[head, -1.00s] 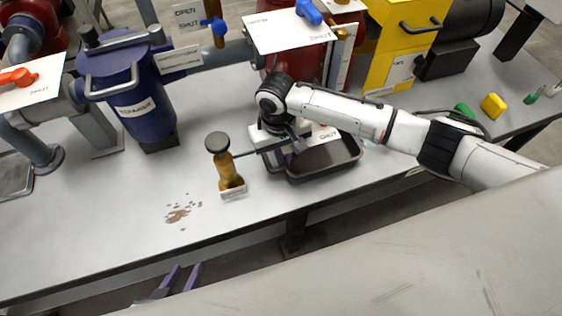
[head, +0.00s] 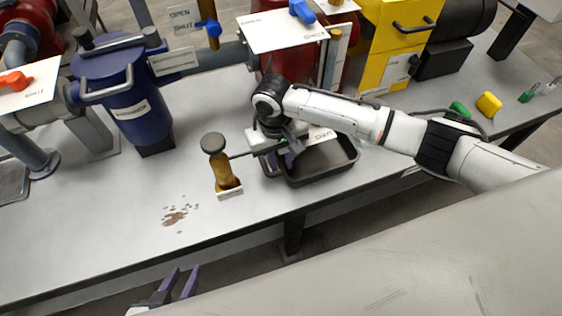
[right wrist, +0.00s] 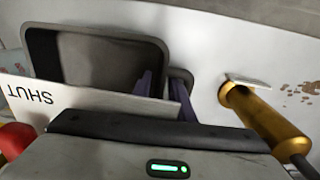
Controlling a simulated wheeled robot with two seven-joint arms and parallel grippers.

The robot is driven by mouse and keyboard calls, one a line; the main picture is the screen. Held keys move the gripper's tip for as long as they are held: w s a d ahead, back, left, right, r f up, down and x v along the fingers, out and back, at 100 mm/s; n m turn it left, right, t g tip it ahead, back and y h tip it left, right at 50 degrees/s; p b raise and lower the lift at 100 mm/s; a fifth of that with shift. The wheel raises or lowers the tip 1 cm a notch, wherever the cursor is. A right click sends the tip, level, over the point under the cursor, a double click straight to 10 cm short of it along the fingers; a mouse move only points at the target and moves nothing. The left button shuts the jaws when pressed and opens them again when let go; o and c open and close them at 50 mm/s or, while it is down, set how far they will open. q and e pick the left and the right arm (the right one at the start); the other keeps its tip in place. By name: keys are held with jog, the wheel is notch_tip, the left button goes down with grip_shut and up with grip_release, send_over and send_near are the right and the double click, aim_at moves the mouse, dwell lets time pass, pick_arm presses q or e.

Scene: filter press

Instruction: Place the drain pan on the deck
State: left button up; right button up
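The drain pan (head: 335,172), a dark grey rectangular tray, rests upright on the grey deck (head: 90,225). It also fills the upper left of the right wrist view (right wrist: 105,60), with a small loop on its near side. My right gripper (head: 283,153) is at the pan's left end. In the right wrist view its two purple fingers (right wrist: 165,85) stand apart, one at the pan's inner wall and one by the loop; contact is unclear. A SHUT plate hides part of the pan. My left gripper (head: 180,283) is open and empty below the deck's front edge.
A brass valve (head: 222,172) with a dark knob stands just left of the pan. Brown spill spots (head: 175,215) lie to its left. A blue filter housing (head: 138,108) and a yellow box (head: 398,35) stand behind. The front-left deck is mostly clear.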

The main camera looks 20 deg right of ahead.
notch_tip(320, 180, up, 12)
jog(key=p, duration=0.2)
jog(key=shift+a, duration=0.4)
dwell(0.6)
dwell(0.5)
